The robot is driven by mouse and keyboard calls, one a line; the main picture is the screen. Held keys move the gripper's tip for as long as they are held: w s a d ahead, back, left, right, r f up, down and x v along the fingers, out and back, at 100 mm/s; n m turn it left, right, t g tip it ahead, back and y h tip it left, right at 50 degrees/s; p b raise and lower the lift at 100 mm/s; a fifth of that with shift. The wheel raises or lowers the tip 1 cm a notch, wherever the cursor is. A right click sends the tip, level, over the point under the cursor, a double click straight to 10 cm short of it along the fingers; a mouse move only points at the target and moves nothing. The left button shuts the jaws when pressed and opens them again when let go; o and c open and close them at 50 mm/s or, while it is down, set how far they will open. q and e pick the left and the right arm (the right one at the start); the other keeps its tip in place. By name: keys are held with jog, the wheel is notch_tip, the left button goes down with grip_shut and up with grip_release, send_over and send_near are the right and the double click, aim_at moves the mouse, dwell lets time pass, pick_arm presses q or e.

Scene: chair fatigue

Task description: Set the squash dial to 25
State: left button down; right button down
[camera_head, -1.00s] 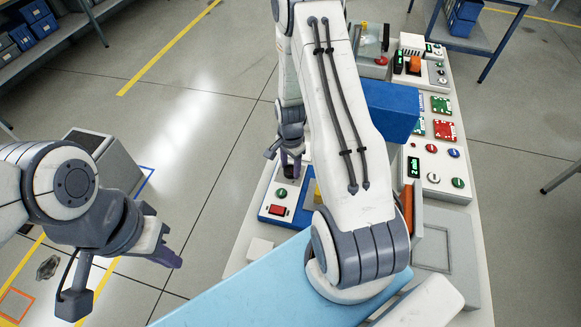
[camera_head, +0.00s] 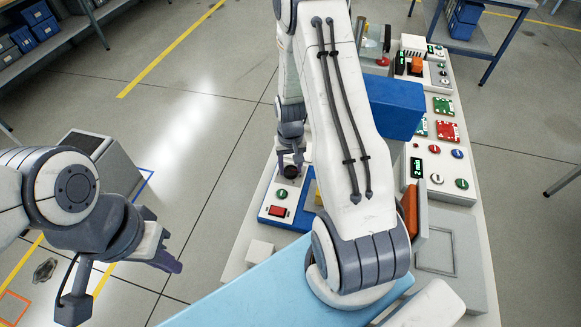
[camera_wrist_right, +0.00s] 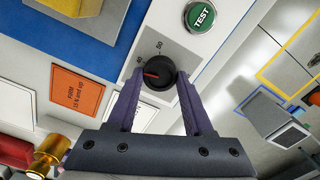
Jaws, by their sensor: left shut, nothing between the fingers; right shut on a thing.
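The black round dial (camera_wrist_right: 153,73) with a red pointer line sits on a light panel in the right wrist view. Its red line points to the left of the picture. A "50" mark (camera_wrist_right: 160,46) is printed beside it; the other small mark is hard to read. My right gripper (camera_wrist_right: 156,80) is shut on the dial, with one finger on each side. In the head view the dial (camera_head: 289,171) shows under my right gripper (camera_head: 291,164), at the panel's far left. My left gripper (camera_head: 172,264) is shut and empty, out over the floor left of the bench.
A green TEST button (camera_wrist_right: 201,17) is close to the dial. A red switch (camera_head: 278,211) and a white block (camera_head: 260,250) are nearer me. A panel with a green display (camera_head: 417,168) stands on the right. My right arm covers the bench's middle.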

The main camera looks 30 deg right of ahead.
aim_at(290, 169)
jog(key=n, duration=0.4)
jog(key=shift+w+r+n, duration=0.1)
jog(key=shift+w+n, duration=0.05)
jog(key=shift+n, duration=0.15)
jog(key=n+b, duration=0.1)
jog(key=n, duration=0.3)
jog(key=shift+n, duration=0.4)
jog(key=shift+c, duration=1.5)
grip_release()
jog(key=shift+a, duration=0.1)
notch_tip(290, 169, up, 10)
jog(key=b, duration=0.1)
jog(key=shift+r, duration=0.25)
